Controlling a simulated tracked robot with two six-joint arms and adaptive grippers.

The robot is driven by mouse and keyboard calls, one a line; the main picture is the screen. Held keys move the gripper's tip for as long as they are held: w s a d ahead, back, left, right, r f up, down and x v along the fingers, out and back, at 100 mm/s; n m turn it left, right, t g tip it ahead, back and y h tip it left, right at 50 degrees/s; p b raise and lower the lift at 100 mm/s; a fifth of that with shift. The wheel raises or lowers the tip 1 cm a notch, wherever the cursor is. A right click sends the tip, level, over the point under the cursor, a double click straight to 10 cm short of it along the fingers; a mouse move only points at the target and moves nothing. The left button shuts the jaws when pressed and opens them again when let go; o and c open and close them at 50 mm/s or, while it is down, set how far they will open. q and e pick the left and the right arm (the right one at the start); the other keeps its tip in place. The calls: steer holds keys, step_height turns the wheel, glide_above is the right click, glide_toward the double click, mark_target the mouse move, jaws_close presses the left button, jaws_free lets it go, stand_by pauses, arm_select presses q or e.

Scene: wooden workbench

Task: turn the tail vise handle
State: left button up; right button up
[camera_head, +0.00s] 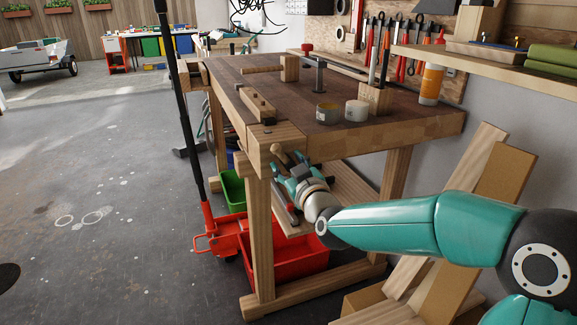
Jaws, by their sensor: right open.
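The wooden workbench (400,131) stands in the middle of the view. The tail vise (263,146) is at its near corner. A pale wooden handle (280,154) shows just below the bench top at that corner. My right gripper (285,168) is open, with its teal and dark fingers right at the handle. The fingers cover the lower part of the handle, and I cannot tell whether they touch it. My right arm comes in from the right, below the bench top. My left gripper is out of view.
A bench leg (261,240) stands just left of my right gripper. A red crate (300,262) and a green bin (232,188) are below. Two jars (327,113) (356,111) sit on the top. Leaning boards (490,185) stand behind my right arm. The floor at left is mostly clear.

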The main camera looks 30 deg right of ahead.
steer(key=shift+c, duration=0.3)
jaws_close()
steer(key=shift+f+m+b, duration=0.15)
steer(key=shift+m+b, duration=0.45)
steer(key=shift+b, duration=0.1)
steer(key=m+b, duration=0.2)
steer(key=m, duration=0.1)
steer(key=shift+b, duration=0.3)
steer(key=m+b, duration=0.2)
steer(key=m, duration=0.2)
steer(key=shift+b, duration=0.3)
